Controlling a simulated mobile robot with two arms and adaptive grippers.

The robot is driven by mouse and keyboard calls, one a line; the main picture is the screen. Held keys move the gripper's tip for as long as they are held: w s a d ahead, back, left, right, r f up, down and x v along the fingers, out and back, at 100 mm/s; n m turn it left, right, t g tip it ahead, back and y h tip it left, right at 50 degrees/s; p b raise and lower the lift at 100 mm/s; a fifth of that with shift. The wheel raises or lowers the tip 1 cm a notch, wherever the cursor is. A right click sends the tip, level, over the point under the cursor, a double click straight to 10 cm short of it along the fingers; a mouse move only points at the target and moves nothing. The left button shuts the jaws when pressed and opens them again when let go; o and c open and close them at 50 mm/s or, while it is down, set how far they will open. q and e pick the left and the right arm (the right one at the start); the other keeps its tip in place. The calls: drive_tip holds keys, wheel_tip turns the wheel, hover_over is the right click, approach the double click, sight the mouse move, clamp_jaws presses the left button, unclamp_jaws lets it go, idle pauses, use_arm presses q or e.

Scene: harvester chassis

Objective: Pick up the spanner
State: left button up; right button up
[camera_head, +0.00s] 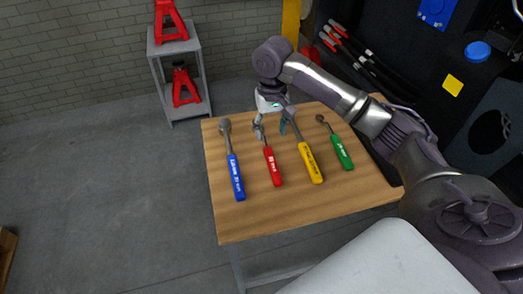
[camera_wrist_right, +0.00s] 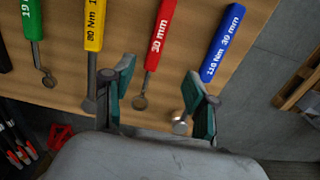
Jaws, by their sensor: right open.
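Several tools lie side by side on a wooden table (camera_head: 262,217): blue-handled (camera_head: 236,178), red-handled (camera_head: 272,167), yellow-handled (camera_head: 311,163) and green-handled (camera_head: 341,152). I cannot tell for certain which is meant by the spanner. My right gripper (camera_head: 270,128) is open and empty over the far end of the red tool. In the right wrist view the gripper (camera_wrist_right: 157,106) has the head of the red tool (camera_wrist_right: 158,38) in view between its fingers, without gripping it. One finger is near the yellow tool (camera_wrist_right: 97,22), the other partly covers the blue tool (camera_wrist_right: 222,42). My left gripper is out of view.
A grey stand (camera_head: 157,72) with red jack stands (camera_head: 185,86) is behind the table at left. Dark machinery with red-handled tools (camera_head: 337,30) is behind at right. The table's near-left part is bare. A wooden pallet (camera_wrist_right: 303,88) shows in the right wrist view.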

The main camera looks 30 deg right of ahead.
hover_over(272, 161)
drive_tip(key=f, duration=0.7)
drive_tip(key=shift+s+a+f, duration=0.1)
drive_tip(key=shift+a+f, duration=0.15)
drive_tip(key=shift+f, duration=0.55)
drive_tip(key=f, duration=0.3)
drive_tip(key=shift+d+f, duration=0.25)
drive_tip(key=shift+f, duration=0.5)
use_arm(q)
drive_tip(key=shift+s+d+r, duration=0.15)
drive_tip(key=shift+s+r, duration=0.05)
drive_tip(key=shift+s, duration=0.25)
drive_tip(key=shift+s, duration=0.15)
use_arm(e)
drive_tip(key=shift+c, duration=1.3)
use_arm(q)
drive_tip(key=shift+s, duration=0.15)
use_arm(e)
clamp_jaws()
